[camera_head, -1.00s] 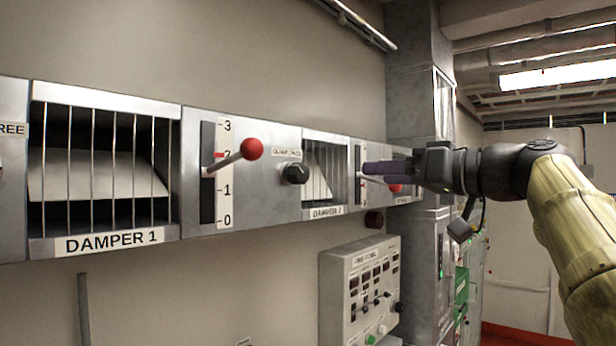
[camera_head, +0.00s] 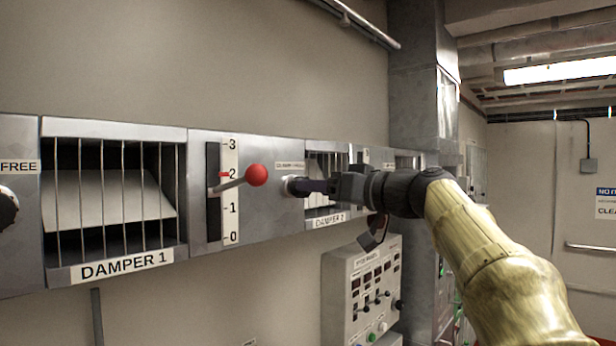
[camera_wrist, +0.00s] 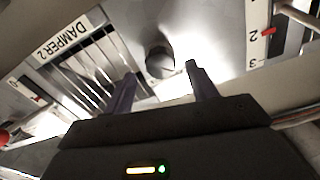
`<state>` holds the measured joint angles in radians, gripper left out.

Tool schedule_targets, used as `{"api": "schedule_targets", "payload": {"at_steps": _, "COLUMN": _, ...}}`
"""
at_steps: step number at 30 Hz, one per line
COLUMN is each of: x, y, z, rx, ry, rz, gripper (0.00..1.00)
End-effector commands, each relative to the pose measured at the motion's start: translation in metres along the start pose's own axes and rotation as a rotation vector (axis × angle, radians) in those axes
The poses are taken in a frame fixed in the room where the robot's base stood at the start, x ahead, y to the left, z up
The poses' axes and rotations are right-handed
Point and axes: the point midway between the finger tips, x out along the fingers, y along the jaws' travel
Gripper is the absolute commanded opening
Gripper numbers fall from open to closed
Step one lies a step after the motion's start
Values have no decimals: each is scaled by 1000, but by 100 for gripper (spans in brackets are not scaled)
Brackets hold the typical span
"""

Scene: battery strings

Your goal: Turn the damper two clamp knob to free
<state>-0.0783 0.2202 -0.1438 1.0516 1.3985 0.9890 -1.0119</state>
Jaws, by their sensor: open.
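The damper two clamp knob (camera_wrist: 160,62) is dark and round on the pale metal panel in the wrist view. It sits between and just beyond the tips of my gripper (camera_wrist: 160,78), whose two fingers are apart and empty. I cannot tell whether either finger touches it. In the head view my gripper (camera_head: 312,186) reaches the panel from the right and hides most of the knob; its pointer direction is not readable. The label (camera_head: 290,165) above the knob is too small to read. The DAMPER 2 window (camera_wrist: 85,65) with its bars is beside the knob.
The DAMPER 1 window (camera_head: 112,205) is at the left. A lever with a red ball (camera_head: 257,175) stands out beside a 0–3 scale, left of my gripper, with its pointer near 2. A control box (camera_head: 362,290) hangs below. The wall beneath DAMPER 1 is mostly clear.

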Motion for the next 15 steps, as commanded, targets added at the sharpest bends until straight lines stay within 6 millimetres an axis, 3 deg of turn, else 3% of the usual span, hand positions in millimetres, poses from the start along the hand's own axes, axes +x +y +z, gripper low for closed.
{"api": "schedule_targets", "payload": {"at_steps": 6, "x": 35, "y": -2, "z": -2, "rx": 1, "ry": -3, "rz": -4, "gripper": 57}}
{"api": "schedule_targets", "payload": {"at_steps": 15, "x": 45, "y": -1, "z": 0, "rx": 0, "ry": -1, "rz": -2, "gripper": 57}}
